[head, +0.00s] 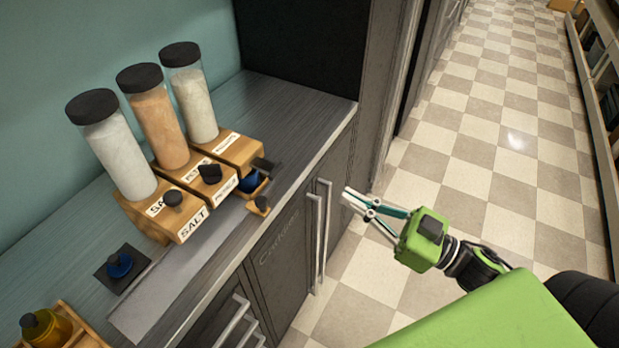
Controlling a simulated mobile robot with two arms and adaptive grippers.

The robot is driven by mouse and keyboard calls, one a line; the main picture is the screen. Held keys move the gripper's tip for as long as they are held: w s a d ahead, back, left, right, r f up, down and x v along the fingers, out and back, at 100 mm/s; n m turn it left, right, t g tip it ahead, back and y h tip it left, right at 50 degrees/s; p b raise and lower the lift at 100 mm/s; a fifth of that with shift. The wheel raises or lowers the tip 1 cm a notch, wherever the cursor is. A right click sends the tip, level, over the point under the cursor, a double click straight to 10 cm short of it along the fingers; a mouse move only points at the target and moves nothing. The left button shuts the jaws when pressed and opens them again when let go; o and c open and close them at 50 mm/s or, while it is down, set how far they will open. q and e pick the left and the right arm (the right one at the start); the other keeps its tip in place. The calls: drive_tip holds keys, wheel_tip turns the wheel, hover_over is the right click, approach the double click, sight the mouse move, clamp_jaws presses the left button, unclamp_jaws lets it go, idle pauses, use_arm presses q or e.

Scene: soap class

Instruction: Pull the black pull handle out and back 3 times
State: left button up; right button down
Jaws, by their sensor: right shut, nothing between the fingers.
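Three wooden dispensers with clear jars and black lids stand on the counter. The right one sticks out furthest, above a dark blue round thing (251,184). I cannot tell from the view which handle is the task's. My right gripper (347,197) is shut and empty, over the floor in front of the cabinet, to the right of the dispensers and apart from every handle. My left gripper is not in view.
The counter (292,98) is clear to the right of the dispensers. Cabinet doors with long metal handles (313,240) stand below the counter edge, near my right gripper.

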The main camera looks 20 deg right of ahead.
sight(278, 171)
drive_tip(key=f+p+x, duration=0.2)
drive_tip(key=p+x, duration=0.1)
drive_tip(key=x, duration=0.9)
drive_tip(key=shift+w+a+f+p, duration=0.3)
drive_tip(key=shift+w+a, duration=0.15)
drive_tip(key=shift+w, duration=0.1)
drive_tip(key=x, duration=0.3)
drive_tip(key=shift+w+a+f+p, duration=0.2)
drive_tip(key=shift+w+f+p, duration=0.05)
drive_tip(key=shift+p, duration=0.05)
